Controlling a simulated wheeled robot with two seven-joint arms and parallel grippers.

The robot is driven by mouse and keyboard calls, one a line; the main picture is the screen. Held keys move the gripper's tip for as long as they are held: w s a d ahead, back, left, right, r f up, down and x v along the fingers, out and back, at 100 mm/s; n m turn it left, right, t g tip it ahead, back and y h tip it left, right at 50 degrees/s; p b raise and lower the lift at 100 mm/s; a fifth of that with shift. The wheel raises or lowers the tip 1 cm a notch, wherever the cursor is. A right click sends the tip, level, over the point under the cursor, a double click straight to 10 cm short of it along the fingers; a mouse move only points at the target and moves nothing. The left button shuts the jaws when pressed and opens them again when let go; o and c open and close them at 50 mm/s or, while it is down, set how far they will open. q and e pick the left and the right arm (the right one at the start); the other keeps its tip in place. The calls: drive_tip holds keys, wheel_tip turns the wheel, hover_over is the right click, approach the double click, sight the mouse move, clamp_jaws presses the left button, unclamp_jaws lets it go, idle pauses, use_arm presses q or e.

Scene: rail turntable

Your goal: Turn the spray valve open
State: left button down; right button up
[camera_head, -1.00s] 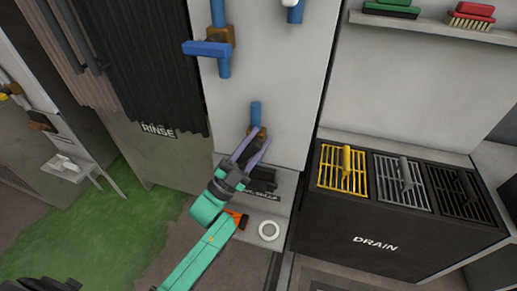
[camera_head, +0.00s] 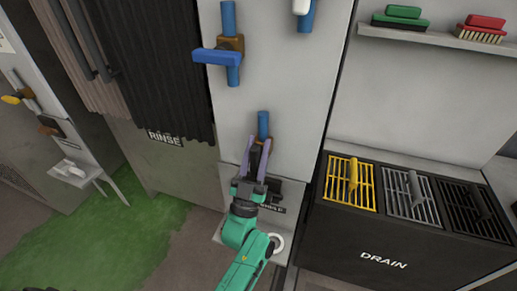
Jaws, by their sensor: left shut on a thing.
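A valve with a blue pipe (camera_head: 263,122) and a brown body sits low on the pale wall panel. My left gripper (camera_head: 257,150), with purple fingers on a teal arm, reaches up to it from below. The fingers are closed around a dark handle piece on this valve, and they hide much of it. Higher on the panel is another valve with a blue lever (camera_head: 217,57) pointing left, a brown body and blue pipe. A label below my gripper is partly hidden, so I cannot read it. My right gripper is not in view.
A black DRAIN unit (camera_head: 385,260) with one yellow and two dark grates stands on the right. A shelf (camera_head: 430,37) above holds green and red brushes. A dark curtain (camera_head: 150,75) hangs left, above the RINSE sign. A white ring (camera_head: 277,243) lies beside my arm.

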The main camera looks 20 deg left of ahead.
use_arm(q)
drive_tip(key=shift+f, duration=0.2)
drive_tip(key=c, duration=0.7)
unclamp_jaws()
drive_tip(key=shift+w, duration=0.15)
drive_tip(key=b+v, duration=0.1)
drive_tip(key=v, duration=0.5)
drive_tip(key=b, duration=0.1)
approach(254, 171)
drive_tip(key=shift+r, duration=0.35)
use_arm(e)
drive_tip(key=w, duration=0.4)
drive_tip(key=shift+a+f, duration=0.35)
use_arm(q)
drive_tip(key=shift+w, duration=0.1)
